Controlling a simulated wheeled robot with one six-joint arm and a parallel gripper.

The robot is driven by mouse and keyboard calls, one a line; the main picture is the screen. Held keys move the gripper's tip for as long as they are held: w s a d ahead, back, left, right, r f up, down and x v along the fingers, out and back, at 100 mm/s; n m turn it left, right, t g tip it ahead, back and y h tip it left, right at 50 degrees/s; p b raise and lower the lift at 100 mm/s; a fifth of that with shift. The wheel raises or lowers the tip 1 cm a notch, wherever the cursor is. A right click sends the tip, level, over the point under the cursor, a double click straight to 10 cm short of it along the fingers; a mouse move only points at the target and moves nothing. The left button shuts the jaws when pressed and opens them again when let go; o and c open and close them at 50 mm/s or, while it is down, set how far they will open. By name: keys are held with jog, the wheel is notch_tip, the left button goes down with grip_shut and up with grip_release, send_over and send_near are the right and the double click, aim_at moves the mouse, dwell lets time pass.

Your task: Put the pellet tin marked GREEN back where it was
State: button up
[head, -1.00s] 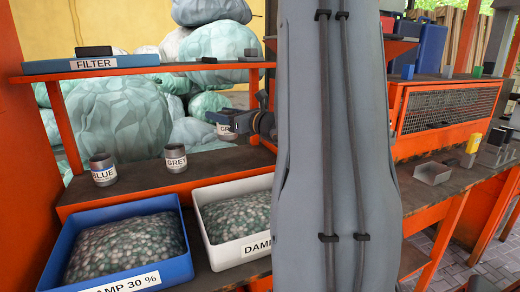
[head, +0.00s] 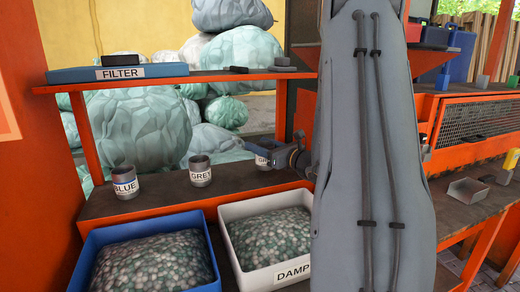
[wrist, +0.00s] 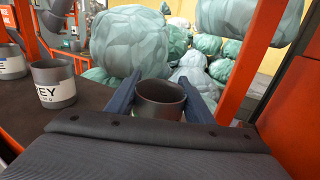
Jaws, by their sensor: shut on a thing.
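My gripper (head: 274,158) is shut on a grey metal tin (wrist: 160,101), with one dark finger on each side of it in the wrist view. The held tin also shows in the head view (head: 262,159), partly hidden by my gripper. Its white label shows only its first letters, so I cannot read the full word. It is upright at the right end of the orange-edged shelf with the dark top (head: 160,188). I cannot tell whether its base touches the shelf. The GREY tin (head: 201,173) and the BLUE tin (head: 124,184) stand to its left.
An upper shelf (head: 222,76) holds a blue FILTER box (head: 90,74) and small dark blocks. An orange post (wrist: 251,60) stands close right of my gripper in the wrist view.

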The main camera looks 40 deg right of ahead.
jog(key=shift+f, duration=0.7)
jog(key=shift+f, duration=0.15)
jog(key=o, duration=1.1)
jog(key=shift+c, duration=0.2)
jog(key=shift+s, duration=0.25)
jog(key=s, duration=0.2)
jog(key=s+b, duration=0.1)
jog(key=s, duration=0.1)
jog(key=s+d, duration=0.1)
jog(key=s, duration=0.2)
